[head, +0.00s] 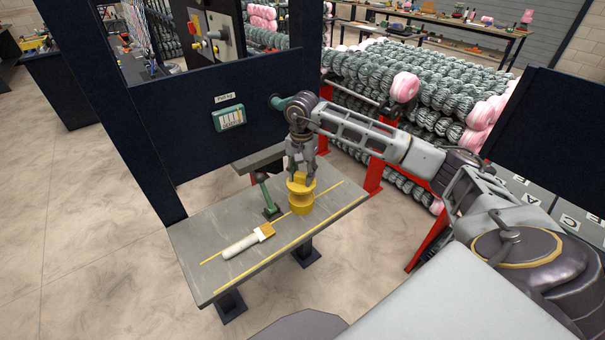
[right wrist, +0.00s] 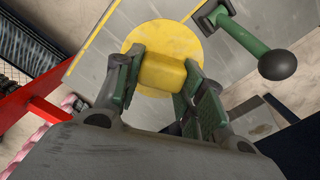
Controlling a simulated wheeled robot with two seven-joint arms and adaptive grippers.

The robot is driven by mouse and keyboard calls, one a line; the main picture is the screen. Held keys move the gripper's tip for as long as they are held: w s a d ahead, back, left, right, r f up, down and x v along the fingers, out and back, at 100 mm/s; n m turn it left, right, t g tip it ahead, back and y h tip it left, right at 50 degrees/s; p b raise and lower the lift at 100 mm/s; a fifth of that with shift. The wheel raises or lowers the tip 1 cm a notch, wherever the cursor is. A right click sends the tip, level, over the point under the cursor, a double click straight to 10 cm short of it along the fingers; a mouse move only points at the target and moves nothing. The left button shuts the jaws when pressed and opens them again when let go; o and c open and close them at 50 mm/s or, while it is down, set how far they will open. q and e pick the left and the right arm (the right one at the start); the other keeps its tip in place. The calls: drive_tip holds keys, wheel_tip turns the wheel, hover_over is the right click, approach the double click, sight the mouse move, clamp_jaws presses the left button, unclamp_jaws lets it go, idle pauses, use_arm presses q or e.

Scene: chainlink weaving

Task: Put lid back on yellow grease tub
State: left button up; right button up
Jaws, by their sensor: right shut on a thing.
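My right gripper (head: 301,165) is shut on the block-shaped handle of the yellow lid (head: 300,187). In the right wrist view, the fingers (right wrist: 160,85) stand on both sides of the handle, and the round lid (right wrist: 150,45) spreads out beneath it. The yellow grease tub (head: 301,208) stands upright on the grey table, directly below the lid. The lid is over the tub's top and looks roughly level; I cannot tell whether it touches the rim. In the right wrist view the lid hides the tub. My left gripper is not in view.
A green lever with a dark ball knob (head: 261,178) stands close left of the tub. A brush with a pale handle (head: 242,245) lies in front on the grey table (head: 215,225). A dark machine panel (head: 200,150) rises behind the table. The table's front left is clear.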

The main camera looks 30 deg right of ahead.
sight(302, 196)
drive_tip(key=shift+f, duration=0.2)
idle(0.5)
drive_tip(key=shift+f+b, duration=0.9)
drive_tip(key=shift+f, duration=1)
drive_tip(key=shift+f+b, duration=0.85)
drive_tip(key=shift+f, duration=0.25)
drive_tip(key=shift+f+b, duration=0.15)
drive_tip(key=shift+b, duration=0.7)
idle(1.5)
drive_tip(key=o, duration=0.9)
drive_tip(key=shift+o, duration=0.5)
drive_tip(key=o, duration=0.4)
